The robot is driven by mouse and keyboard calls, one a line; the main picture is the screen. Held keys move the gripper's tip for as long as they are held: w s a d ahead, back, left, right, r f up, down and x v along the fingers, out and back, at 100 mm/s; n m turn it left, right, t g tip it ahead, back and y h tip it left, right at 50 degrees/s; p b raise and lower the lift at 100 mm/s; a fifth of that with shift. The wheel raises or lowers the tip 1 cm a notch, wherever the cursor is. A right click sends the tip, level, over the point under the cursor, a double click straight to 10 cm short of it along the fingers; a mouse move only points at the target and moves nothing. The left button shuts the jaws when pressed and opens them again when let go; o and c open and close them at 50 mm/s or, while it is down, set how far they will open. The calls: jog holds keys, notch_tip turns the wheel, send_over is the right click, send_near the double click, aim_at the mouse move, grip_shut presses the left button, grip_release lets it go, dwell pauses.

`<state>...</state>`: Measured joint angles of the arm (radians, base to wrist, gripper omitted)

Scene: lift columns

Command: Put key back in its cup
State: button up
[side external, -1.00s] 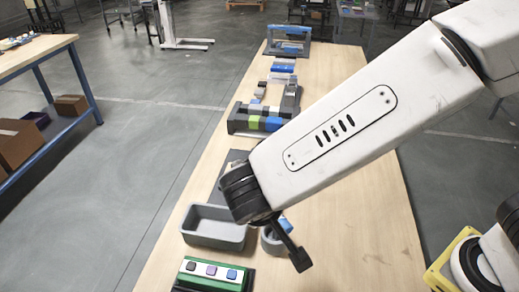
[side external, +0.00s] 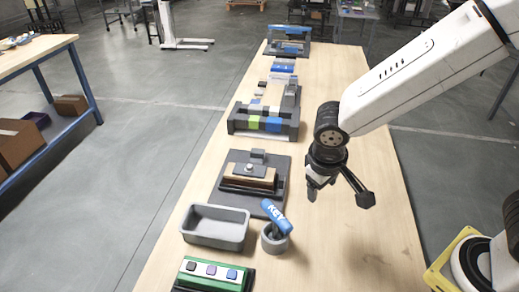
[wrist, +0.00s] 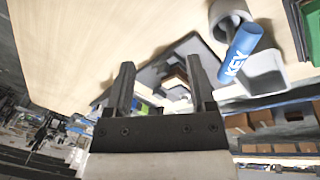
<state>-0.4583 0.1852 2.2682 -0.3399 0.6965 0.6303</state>
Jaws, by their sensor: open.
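The key (side external: 277,216) is a blue piece with white "KEY" lettering. It stands tilted in a small round grey cup (side external: 275,240) near the front of the table. The key also shows in the wrist view (wrist: 240,52), in the cup (wrist: 226,14) at the upper right. My gripper (side external: 338,196) is open and empty, above the table and to the right of the key, apart from it. Its two fingers (wrist: 161,88) show in the wrist view with nothing between them. The key's lower end is hidden inside the cup.
A grey bin (side external: 215,228) is left of the cup, and a green block with several buttons (side external: 212,273) lies in front. A dark plate with a wooden block (side external: 250,177) is behind. More fixtures (side external: 265,120) line the table's left side. The right side is clear.

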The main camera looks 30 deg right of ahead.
jog(key=s+d+f+m+t+y, duration=0.1)
jog(key=s+d+y, duration=0.1)
jog(key=d, duration=0.9)
jog(key=shift+s+d+f, duration=0.15)
jog(key=shift+s, duration=0.4)
dwell(0.4)
